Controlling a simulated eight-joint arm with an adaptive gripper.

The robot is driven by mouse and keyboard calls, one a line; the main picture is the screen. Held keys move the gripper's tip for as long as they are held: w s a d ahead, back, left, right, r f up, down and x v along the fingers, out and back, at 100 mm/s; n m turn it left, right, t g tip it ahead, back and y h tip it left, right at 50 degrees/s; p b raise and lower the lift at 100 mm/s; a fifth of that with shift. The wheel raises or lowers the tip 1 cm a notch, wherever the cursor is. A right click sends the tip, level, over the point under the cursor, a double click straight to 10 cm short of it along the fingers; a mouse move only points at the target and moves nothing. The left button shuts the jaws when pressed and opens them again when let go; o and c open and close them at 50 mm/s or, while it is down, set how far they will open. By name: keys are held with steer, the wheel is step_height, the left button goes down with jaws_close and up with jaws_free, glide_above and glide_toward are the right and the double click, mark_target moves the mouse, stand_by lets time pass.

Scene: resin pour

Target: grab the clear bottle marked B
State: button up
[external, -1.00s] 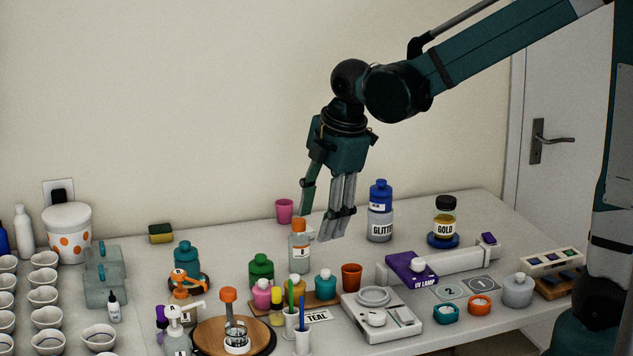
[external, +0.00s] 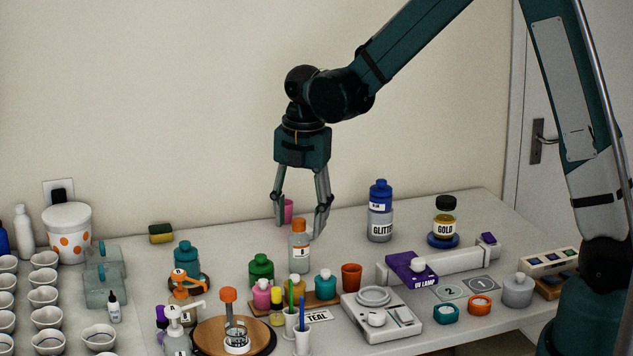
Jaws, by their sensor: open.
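A clear bottle (external: 300,254) with an orange cap and a white label stands upright near the back middle of the table. The mark on its label is too small to read. My gripper (external: 299,228) is open and empty, pointing down, with its two fingers apart. In the picture, one fingertip is up and left of the bottle's cap and the other is just right of it. I cannot tell whether the fingers are around the bottle or behind it.
A pink cup (external: 288,208) shows between the fingers. A blue-capped glitter bottle (external: 380,218) stands to the right. A green bottle (external: 261,268), a teal bottle (external: 325,284) and other small bottles crowd the front. Bare table lies to the left of the clear bottle.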

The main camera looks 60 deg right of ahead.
mark_target(299, 220)
steer(key=shift+w+d+f+n+g+p, duration=0.15)
steer(key=shift+w+d+f+n+p, duration=0.3)
steer(key=shift+d+f, duration=0.25)
steer(key=shift+w+d+f+n+g+p, duration=0.15)
steer(key=shift+w+d+f+n+p, duration=0.2)
steer(key=shift+d+f+n, duration=0.3)
steer(key=shift+f, duration=0.2)
steer(key=shift+f, duration=1.15)
steer(key=shift+f, duration=0.1)
steer(key=shift+w+f+p, duration=0.1)
steer(key=shift+f+p, duration=0.2)
steer(key=shift+f, duration=2.2)
steer(key=c, duration=1.1)
